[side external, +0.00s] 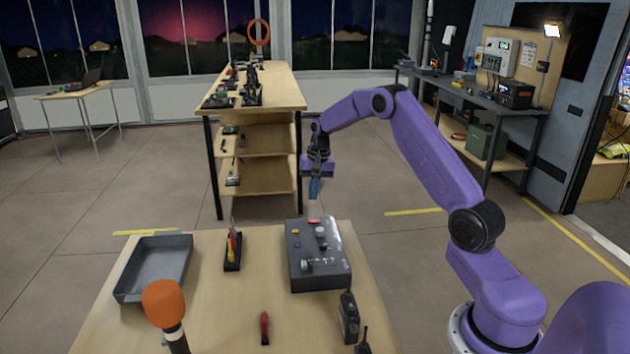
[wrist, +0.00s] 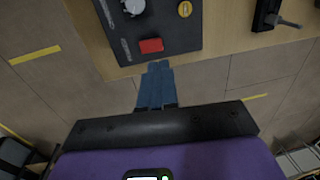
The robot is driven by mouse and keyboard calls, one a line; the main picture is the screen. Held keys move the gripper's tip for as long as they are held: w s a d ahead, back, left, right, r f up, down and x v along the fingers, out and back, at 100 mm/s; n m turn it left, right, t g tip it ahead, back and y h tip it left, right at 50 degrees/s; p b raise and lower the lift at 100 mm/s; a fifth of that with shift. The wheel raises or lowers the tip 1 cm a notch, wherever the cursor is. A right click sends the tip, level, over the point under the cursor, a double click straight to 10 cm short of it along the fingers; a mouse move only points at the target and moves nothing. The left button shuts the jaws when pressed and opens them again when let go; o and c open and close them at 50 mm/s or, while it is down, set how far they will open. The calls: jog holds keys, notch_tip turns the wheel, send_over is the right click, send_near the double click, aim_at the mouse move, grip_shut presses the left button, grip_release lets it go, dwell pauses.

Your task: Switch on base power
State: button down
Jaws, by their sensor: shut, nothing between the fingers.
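A dark grey control box (side external: 318,275) lies on the near wooden table. On its top are a red switch (side external: 314,221) at the far edge, a yellow button (side external: 296,231), a round pale knob (side external: 320,232), another knob (side external: 306,266) and small levers. Its labels are too small to read. In the wrist view the red switch (wrist: 151,45) and yellow button (wrist: 185,9) also show. My gripper (side external: 314,190) is shut and empty, with blue fingers pointing down, above and just beyond the box's far edge. In the wrist view its fingertips (wrist: 158,65) appear just below the red switch, apart from it.
A shelved workbench (side external: 285,90) stands behind. The air above the box is clear.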

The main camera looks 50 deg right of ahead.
aim_at(311, 220)
jog(key=f, duration=0.7)
jog(key=shift+w+a+f, duration=0.15)
jog(key=shift+w+a, duration=0.15)
jog(key=shift+a, duration=0.05)
jog(key=shift+f, duration=0.1)
jog(key=shift+f, duration=0.15)
jog(key=shift+s+d+r, duration=0.2)
jog(key=shift+s+d, duration=0.3)
jog(key=shift+d, duration=0.05)
dwell(0.3)
